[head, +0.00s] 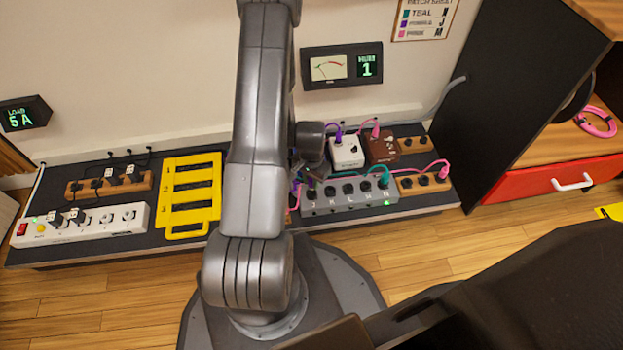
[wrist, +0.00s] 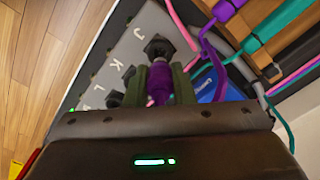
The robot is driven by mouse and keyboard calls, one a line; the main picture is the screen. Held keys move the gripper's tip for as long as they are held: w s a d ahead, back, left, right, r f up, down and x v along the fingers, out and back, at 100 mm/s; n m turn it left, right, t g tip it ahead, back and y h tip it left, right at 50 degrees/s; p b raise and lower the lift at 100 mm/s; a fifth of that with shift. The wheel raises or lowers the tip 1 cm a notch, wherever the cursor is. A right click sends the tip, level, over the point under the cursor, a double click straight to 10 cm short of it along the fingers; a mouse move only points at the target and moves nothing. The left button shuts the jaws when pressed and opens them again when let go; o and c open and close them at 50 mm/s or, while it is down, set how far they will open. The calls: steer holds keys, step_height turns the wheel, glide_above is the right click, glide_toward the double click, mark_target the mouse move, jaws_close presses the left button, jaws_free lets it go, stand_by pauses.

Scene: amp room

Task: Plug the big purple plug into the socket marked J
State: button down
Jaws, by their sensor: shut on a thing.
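In the wrist view my gripper (wrist: 160,82) is shut on the big purple plug (wrist: 158,95). The plug's grey front end points at the dark socket marked J (wrist: 158,46) on the grey box. I cannot tell whether its tip touches or enters that socket. The letters J, K and L show on the box (wrist: 128,42). In the head view my gripper (head: 310,165) is over the left end of the grey box (head: 350,206), partly hidden by my arm. The held plug is not clear there.
A teal plug (head: 384,178) sits at the box's right end. White (head: 346,152) and brown (head: 382,148) pedals with cables stand behind it. Purple and pink cables run close beside my gripper. A yellow rack (head: 192,232) and a white power strip (head: 85,226) are left.

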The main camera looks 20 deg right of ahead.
mark_target(311, 187)
steer(key=shift+f+b, duration=1.1)
steer(key=shift+f, duration=0.7)
steer(key=c, duration=1.1)
jaws_free()
steer(key=shift+c, duration=0.2)
step_height(311, 187, up, 14)
steer(key=p, duration=0.5)
steer(key=shift+f, duration=0.1)
steer(key=shift+f, duration=0.1)
